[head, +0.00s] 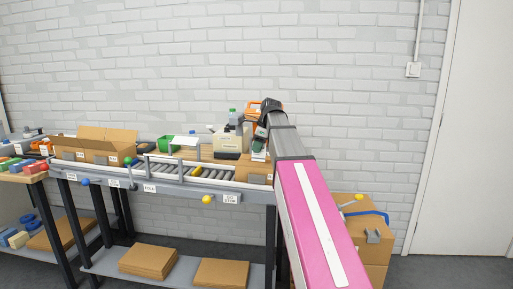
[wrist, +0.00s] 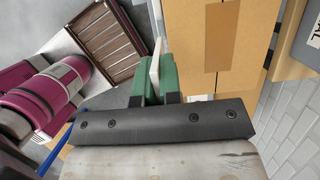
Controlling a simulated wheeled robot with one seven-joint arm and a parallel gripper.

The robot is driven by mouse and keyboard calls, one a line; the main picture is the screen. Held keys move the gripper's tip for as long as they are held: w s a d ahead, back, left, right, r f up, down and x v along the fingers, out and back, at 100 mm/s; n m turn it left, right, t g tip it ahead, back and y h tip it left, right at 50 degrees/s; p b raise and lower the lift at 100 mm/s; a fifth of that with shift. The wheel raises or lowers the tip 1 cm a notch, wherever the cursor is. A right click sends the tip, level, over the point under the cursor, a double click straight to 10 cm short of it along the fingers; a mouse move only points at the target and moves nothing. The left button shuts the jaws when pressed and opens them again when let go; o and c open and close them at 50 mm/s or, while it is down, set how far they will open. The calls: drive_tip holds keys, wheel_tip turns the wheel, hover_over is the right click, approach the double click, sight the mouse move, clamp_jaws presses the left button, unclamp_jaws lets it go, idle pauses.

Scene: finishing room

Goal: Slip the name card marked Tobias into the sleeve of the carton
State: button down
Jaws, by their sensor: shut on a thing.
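My gripper (wrist: 155,76) has green fingers, which are shut on a thin white card (wrist: 157,54) seen nearly edge-on. Its writing cannot be read, so I cannot tell the name. A tan carton (wrist: 195,30) with a darker tape strip fills the upper middle of the wrist view, just right of the fingers. The card is beside the carton; I cannot tell whether they touch. No sleeve shows clearly. In the head view a carton (head: 255,174) sits at the right end of the roller conveyor, below my wrist. The fingertips are hard to make out there.
The roller conveyor (head: 178,171) runs along the bench, with open cartons (head: 90,152) at its left. A cream machine (head: 229,141) and a green bin (head: 165,143) stand behind. Stacked boxes (head: 345,208) stand right of the bench. Flat cardboard (head: 148,261) lies on the lower shelf.

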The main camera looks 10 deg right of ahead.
sight(256, 156)
drive_tip(key=shift+f, duration=0.2)
drive_tip(key=shift+a+f, duration=0.15)
drive_tip(key=shift+f, duration=2.95)
drive_tip(key=c, duration=0.8)
unclamp_jaws()
drive_tip(key=shift+r, duration=0.15)
drive_tip(key=shift+r, duration=0.95)
drive_tip(key=shift+r, duration=0.1)
